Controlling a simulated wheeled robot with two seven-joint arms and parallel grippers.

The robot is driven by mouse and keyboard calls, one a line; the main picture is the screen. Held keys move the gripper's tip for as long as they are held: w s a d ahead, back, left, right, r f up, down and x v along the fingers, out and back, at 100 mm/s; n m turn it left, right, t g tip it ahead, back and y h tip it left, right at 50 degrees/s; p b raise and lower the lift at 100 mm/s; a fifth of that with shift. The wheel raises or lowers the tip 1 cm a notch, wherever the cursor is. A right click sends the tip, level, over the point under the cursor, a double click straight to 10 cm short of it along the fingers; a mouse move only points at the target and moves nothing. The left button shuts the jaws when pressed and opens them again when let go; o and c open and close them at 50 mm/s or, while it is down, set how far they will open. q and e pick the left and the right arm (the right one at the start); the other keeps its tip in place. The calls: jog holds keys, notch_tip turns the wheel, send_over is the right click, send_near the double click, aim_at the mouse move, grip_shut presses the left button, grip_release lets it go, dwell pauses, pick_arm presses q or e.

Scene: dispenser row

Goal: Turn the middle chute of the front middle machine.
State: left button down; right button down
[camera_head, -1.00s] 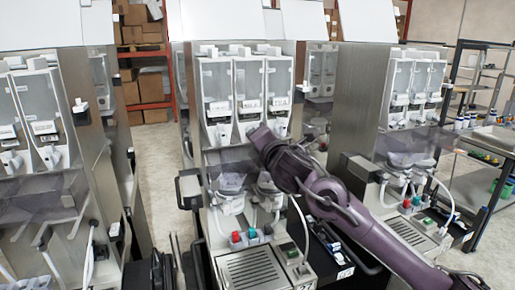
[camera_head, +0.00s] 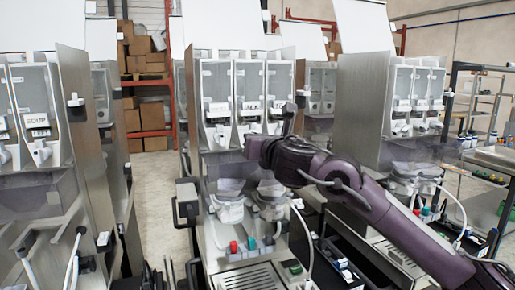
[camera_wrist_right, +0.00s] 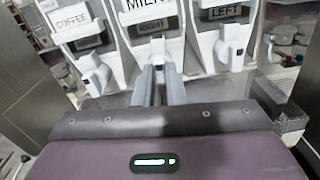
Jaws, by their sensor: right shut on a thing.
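The front middle machine (camera_head: 205,90) stands at the centre of the head view, with three clear canisters side by side. Its middle chute (camera_wrist_right: 153,50) is white and sits below the label "MILK" in the wrist view, between the "COFFEE" chute (camera_wrist_right: 94,72) and the right-hand chute (camera_wrist_right: 232,45). My right gripper (camera_wrist_right: 157,70) points at the middle chute, with its two grey fingers close together on the chute's lower part. In the head view my right wrist covers the fingers. My left gripper is in neither current view.
Similar machines flank this one at left (camera_head: 30,110) and right (camera_head: 365,95). Below the chutes are white mixing cups (camera_head: 228,208), hoses and a drip grille (camera_head: 248,277). A shelf with cardboard boxes (camera_head: 140,50) stands behind. A floor gap lies left of the middle machine.

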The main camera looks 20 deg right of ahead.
jog(key=shift+f+n+b, duration=0.25)
jog(key=shift+n+b, duration=0.1)
jog(key=shift+n, duration=0.25)
jog(key=c, duration=1.5)
grip_release()
jog(key=shift+r, duration=0.1)
jog(key=shift+r, duration=0.1)
jog(key=s+b, duration=0.1)
jog(key=s, duration=0.6)
jog(key=shift+s+d, duration=0.15)
jog(key=shift+s, duration=0.25)
